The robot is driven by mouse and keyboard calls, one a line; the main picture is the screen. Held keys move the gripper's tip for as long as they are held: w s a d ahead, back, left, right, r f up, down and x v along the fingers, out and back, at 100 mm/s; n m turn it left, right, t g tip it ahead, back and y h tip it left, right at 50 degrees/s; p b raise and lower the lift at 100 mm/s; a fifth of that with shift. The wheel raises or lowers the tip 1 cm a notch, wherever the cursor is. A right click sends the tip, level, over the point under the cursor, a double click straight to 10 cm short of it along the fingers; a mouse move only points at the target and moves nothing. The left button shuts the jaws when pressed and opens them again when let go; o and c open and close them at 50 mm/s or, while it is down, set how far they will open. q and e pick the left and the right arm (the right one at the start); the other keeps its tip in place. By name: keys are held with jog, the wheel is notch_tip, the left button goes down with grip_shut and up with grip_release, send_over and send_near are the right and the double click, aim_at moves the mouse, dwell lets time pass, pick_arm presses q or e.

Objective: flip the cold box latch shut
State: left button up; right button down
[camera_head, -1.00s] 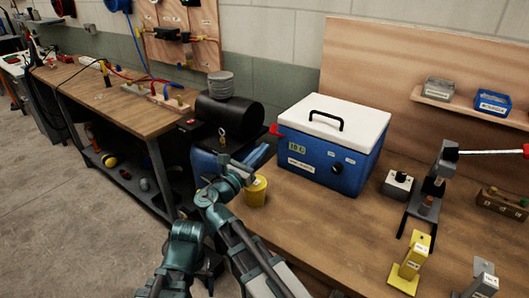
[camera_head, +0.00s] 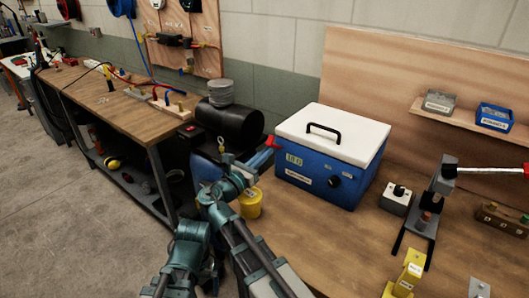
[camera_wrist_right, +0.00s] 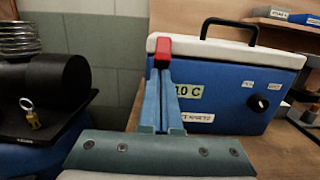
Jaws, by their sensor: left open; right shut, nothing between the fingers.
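The cold box (camera_head: 310,183) is blue with a white lid (camera_head: 333,134) and a black handle. The lid lies down on the box. A red-ended piece, which looks like the latch (camera_head: 272,143), sticks out at the box's left side near the lid edge; its red end also shows in the right wrist view (camera_wrist_right: 163,48). My right gripper (camera_head: 262,158) is shut and empty, with its blue fingers (camera_wrist_right: 160,103) just below the red end. I cannot tell whether they touch it. Arm parts of mine show at the lower left, but no left fingers can be made out.
A yellow cup (camera_head: 251,203) stands beside my right gripper. A switch box (camera_head: 396,198) and a lever press (camera_head: 432,205) stand right of the cold box.

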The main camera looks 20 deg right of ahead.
aim_at(271, 136)
jog(key=shift+w+d+r+g+y+p, duration=0.15)
jog(key=shift+r+g+y+p, duration=0.4)
jog(key=shift+p, duration=1.5)
jog(key=shift+w+d+r+g+y+p, duration=0.15)
jog(key=shift+r+g+y+p, duration=0.45)
jog(key=shift+p, duration=1.5)
jog(key=shift+w+d+r+g+y+p, duration=0.2)
jog(key=shift+r+y+p, duration=0.6)
jog(key=shift+p, duration=1.25)
jog(key=g+y+p, duration=0.1)
jog(key=p, duration=0.2)
jog(key=d+r+g+y+p, duration=0.1)
jog(key=p, duration=0.2)
jog(key=w+g+y+p, duration=0.1)
jog(key=p, duration=0.2)
jog(key=shift+d+r, duration=0.3)
jog(key=shift+r, duration=0.05)
jog(key=shift+f+b, duration=0.45)
jog(key=shift+a, duration=0.1)
jog(key=shift+r, duration=0.1)
jog(key=shift+r+p, duration=0.8)
jog(key=shift+p, duration=0.05)
